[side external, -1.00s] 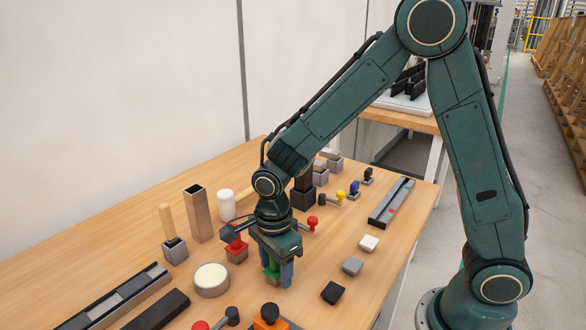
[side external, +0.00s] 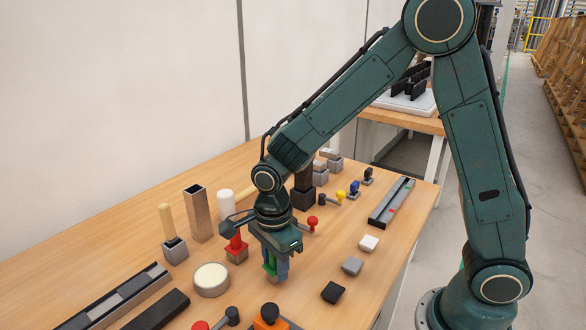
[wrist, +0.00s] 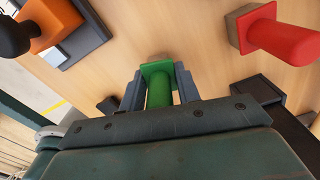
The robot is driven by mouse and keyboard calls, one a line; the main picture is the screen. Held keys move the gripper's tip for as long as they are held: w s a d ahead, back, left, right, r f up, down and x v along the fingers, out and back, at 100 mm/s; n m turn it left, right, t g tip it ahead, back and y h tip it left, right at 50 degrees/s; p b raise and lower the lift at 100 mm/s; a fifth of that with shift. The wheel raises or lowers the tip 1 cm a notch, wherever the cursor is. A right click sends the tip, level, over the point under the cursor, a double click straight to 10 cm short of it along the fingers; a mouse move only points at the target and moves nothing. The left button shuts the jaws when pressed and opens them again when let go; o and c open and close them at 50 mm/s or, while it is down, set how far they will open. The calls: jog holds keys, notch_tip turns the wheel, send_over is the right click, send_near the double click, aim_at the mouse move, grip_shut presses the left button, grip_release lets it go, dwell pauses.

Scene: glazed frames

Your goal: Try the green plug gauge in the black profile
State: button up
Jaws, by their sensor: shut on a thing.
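My gripper (side external: 277,268) is shut on the green plug gauge (side external: 269,266), with a finger on either side of it. In the wrist view the gauge (wrist: 159,90) shows as a green cylinder with a square green plate at its far end, between my fingers (wrist: 158,88). Its lower end is close above the table; I cannot tell whether it is clear of what is under it. A dark upright profile (side external: 303,197) stands behind my gripper, partly hidden by the arm. I take this as the black profile. Its opening is not visible.
The red gauge (side external: 236,244) stands close left of my gripper.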

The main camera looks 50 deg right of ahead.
notch_tip(320, 180, up, 19)
dwell(0.5)
jog(key=shift+w+d, duration=0.1)
jog(key=shift+d, duration=0.05)
dwell(0.5)
jog(key=w+d+n, duration=0.1)
jog(key=w+d, duration=0.2)
jog(key=d, duration=0.5)
jog(key=w+d+r+n, duration=0.1)
jog(key=w+d, duration=0.3)
jog(key=d, duration=0.5)
jog(key=w+d+n, duration=0.1)
jog(key=w+d, duration=0.2)
jog(key=d, duration=0.6)
jog(key=shift+w+r, duration=0.3)
jog(key=shift+w, duration=0.1)
jog(key=shift+f, duration=0.15)
jog(key=shift+f, duration=2.85)
jog(key=shift+f, duration=1.55)
